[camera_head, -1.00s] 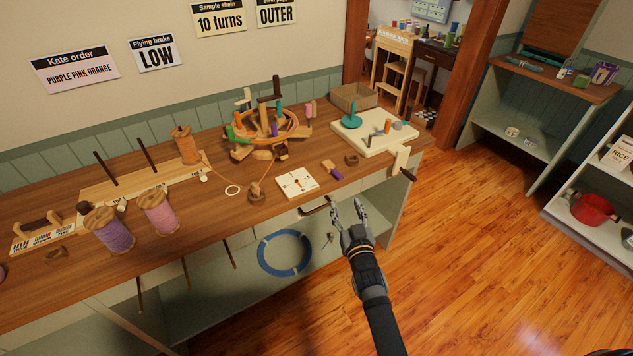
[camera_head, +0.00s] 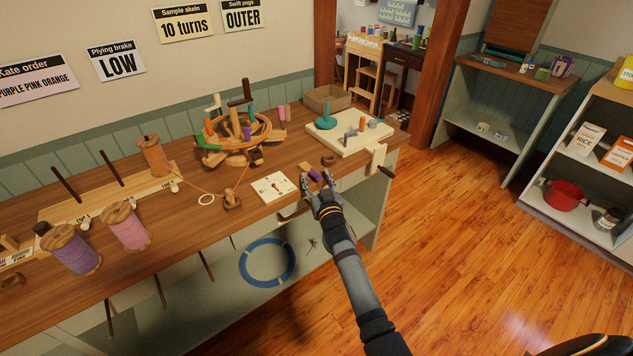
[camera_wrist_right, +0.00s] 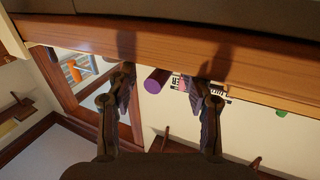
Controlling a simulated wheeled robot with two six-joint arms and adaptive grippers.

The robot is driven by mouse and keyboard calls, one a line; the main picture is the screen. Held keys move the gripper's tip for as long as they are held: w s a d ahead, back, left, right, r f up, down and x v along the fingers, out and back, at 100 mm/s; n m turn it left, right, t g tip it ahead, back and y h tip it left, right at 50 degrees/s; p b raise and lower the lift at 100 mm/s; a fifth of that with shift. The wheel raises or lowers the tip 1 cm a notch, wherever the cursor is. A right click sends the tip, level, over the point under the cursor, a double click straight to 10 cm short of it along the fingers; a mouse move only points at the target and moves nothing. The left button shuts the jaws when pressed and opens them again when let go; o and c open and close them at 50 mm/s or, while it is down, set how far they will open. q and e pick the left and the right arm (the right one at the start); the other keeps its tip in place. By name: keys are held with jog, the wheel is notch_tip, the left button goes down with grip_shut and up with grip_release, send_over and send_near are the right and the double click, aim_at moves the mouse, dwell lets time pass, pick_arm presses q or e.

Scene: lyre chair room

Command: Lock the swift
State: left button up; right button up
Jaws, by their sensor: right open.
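My right gripper (camera_head: 317,184) is open at the bench's front edge, right of and nearer than the swift. A small purple-ended wooden piece (camera_head: 312,173) lies just beyond its fingertips, partly covered by them. In the right wrist view a purple cylinder (camera_wrist_right: 157,80) shows between the open fingers, apparently not gripped. My left gripper is out of view.
A white square plate (camera_head: 273,187) lies left of the gripper. A white board (camera_head: 347,139) with a teal peg and a front crank stands right of the swift, beside a cardboard box (camera_head: 326,98). Purple (camera_head: 75,252) and pink (camera_head: 127,228) spools stand left. Floor to the right is clear.

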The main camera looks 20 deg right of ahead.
jog(key=shift+c, duration=0.3)
grip_shut()
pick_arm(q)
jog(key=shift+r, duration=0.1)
